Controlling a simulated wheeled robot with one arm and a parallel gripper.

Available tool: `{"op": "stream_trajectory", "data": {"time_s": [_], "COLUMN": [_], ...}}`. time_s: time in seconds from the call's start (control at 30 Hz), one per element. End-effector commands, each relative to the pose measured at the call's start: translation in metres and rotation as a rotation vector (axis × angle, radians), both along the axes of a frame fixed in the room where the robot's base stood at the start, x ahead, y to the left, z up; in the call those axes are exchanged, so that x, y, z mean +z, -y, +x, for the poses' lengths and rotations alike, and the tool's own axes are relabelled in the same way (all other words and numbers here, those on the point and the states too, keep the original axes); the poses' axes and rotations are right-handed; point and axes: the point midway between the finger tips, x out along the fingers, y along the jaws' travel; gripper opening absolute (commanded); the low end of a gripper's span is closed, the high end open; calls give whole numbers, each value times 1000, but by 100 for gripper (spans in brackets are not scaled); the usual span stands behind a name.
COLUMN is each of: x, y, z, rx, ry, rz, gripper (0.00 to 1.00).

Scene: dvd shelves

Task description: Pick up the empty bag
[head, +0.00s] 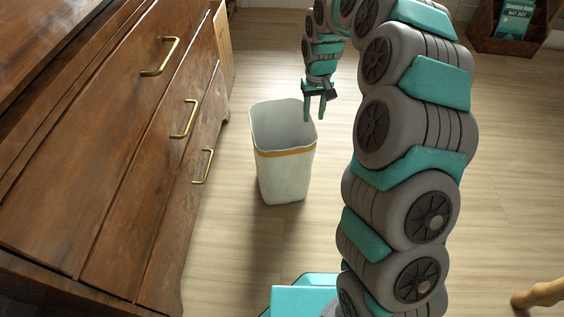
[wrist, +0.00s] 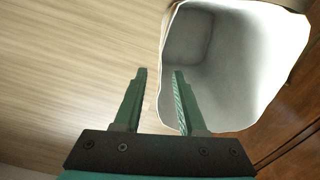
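The empty bag (head: 285,178) is a white, open-topped, bin-shaped container with a gold-brown band below its rim. It stands upright on the floor beside the dresser. In the wrist view the bag (wrist: 232,75) fills the upper right, and its inside looks empty. My gripper (head: 314,117) is open, pointing down at the bag's right rim in the head view. In the wrist view my gripper (wrist: 159,75) has one finger outside the bag and the other overlapping its opening near the rim. Nothing is between the fingers' tips that I can clearly make out; contact with the rim cannot be told.
A wooden dresser (head: 110,130) with brass handles stands close on the left of the bag. A dark wooden box (head: 505,42) holding a teal booklet (head: 514,18) is at the far right. A wooden leg (head: 540,294) shows at lower right. The floor (head: 250,255) around the bag is mostly clear.

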Motion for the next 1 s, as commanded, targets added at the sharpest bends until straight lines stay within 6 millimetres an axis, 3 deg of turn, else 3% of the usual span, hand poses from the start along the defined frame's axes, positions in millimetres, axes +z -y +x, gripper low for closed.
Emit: {"op": "stream_trajectory", "data": {"time_s": [0.37, 0.6, 0.87, 1.0], "x": [-35, -68, -71, -71], "y": [-3, -5, -5, -4], "z": [3, 8, 8, 8], "rx": [2, 1, 1, 1], "ry": [-4, -2, -1, -1], "rz": [-1, 0, -1, -1], "gripper": [40, 40, 40, 25]}}
